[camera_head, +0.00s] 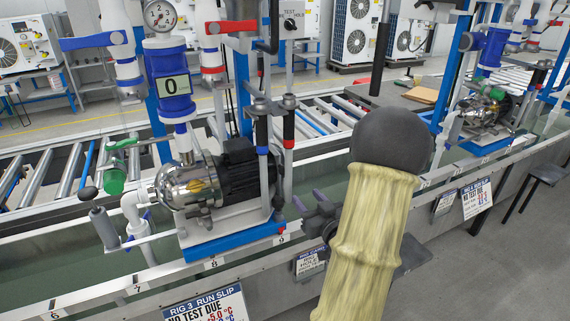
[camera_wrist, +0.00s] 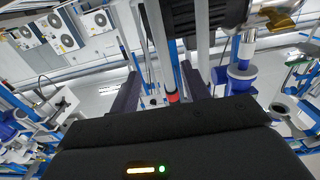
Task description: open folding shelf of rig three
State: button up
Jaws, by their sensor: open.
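My gripper (camera_head: 309,200) is open, beside the trough edge just right of the pump. Its two dark purple fingers also show in the wrist view (camera_wrist: 160,92), spread apart. A red-banded post shows in the gap between them, and I cannot tell how near it is. Rig three's run slip (camera_head: 205,304) hangs on the trough front at bottom centre-left. A dark flat plate (camera_head: 412,254) shows right of my yellow-sleeved arm. I cannot tell whether it is the folding shelf or part of my wrist. My arm hides the trough front there.
A steel pump with a black motor (camera_head: 248,170) stands on a blue-edged base over the trough. A small placard (camera_head: 310,262) hangs close below my gripper. Another dark shelf (camera_head: 547,173) juts out at the far right. Open grey floor (camera_head: 490,270) lies at lower right.

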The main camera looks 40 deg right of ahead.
aim_at(285, 171)
jog(key=shift+w+r+p, duration=0.1)
jog(key=shift+r+p, duration=0.1)
jog(key=shift+p, duration=0.2)
jog(key=x, duration=1.4)
jog(key=shift+w+d+f+p, duration=0.1)
jog(key=shift+w+f+p, duration=0.2)
jog(key=shift+p, duration=0.05)
grip_shut()
